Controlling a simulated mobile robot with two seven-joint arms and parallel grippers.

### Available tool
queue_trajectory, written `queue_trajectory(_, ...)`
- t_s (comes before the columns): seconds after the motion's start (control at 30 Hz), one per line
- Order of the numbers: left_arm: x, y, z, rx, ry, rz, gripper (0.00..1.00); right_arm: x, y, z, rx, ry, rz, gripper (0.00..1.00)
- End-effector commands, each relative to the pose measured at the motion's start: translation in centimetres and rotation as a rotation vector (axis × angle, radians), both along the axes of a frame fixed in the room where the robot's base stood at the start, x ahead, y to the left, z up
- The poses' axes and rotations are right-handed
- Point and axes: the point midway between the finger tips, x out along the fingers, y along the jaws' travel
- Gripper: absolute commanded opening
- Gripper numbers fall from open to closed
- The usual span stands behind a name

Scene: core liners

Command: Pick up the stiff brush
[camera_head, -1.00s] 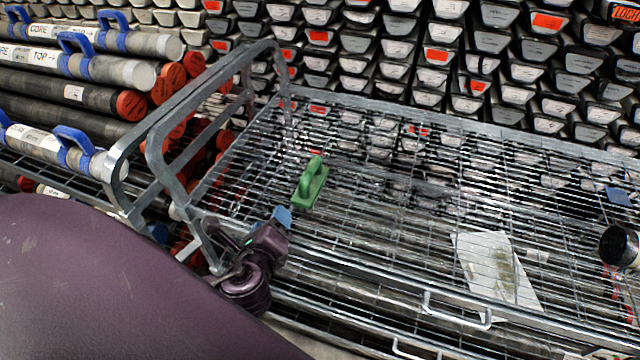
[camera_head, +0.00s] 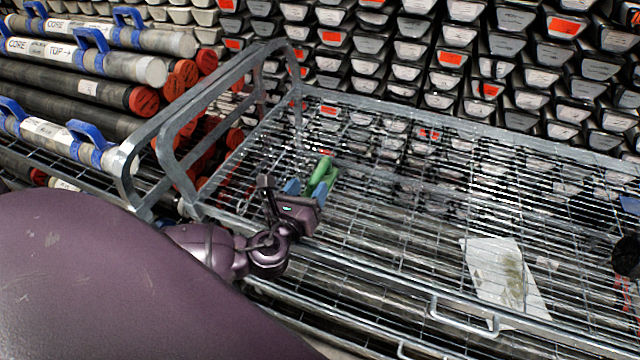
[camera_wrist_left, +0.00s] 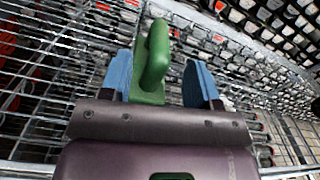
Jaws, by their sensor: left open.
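The stiff brush (camera_head: 320,174) is green with a raised handle and rests on the wire mesh of the cart, towards its left end. In the left wrist view the brush (camera_wrist_left: 152,62) stands between the two blue fingertips. My left gripper (camera_head: 312,190) is at the brush in the head view and hides part of it. In the left wrist view the gripper (camera_wrist_left: 163,85) is open, with a clear gap between the handle and the right finger. The lower end of the brush is hidden behind the gripper body.
The wire cart (camera_head: 400,112) has a raised metal handle frame (camera_head: 165,125) on its left, close to my left arm. A clear bag (camera_head: 505,275) lies on the mesh to the right. Capped core tubes (camera_head: 100,65) lie at left; stacked trays (camera_head: 450,60) fill the back.

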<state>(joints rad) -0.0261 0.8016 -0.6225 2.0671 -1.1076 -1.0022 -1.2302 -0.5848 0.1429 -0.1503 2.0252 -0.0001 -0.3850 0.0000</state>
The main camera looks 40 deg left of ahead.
Motion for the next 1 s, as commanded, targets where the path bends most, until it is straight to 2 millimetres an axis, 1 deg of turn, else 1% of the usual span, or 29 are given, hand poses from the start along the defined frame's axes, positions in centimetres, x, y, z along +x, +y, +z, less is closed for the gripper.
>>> queue_trajectory(0.2,2.8,0.6,-0.5,0.002,-0.002,-0.001,0.56,-0.1,-0.1,-0.4,-0.003,0.005,0.003,0.42)
queue_trajectory(0.33,4.1,0.9,-0.4,0.001,0.000,0.000,0.56,-0.1,-0.1,-0.3,-0.004,0.003,0.003,0.42)
queue_trajectory(0.47,4.6,1.0,-0.4,0.001,0.000,0.000,0.56,0.0,-0.1,-0.3,-0.004,0.002,0.005,0.42)
queue_trajectory(0.67,4.6,1.0,-0.4,0.000,0.000,0.001,0.56,0.0,-0.1,-0.3,-0.004,0.001,0.005,0.42)
queue_trajectory(1.0,4.6,1.0,-0.4,0.000,0.001,0.001,0.04,0.1,0.0,-0.3,-0.003,0.001,0.004,0.42)
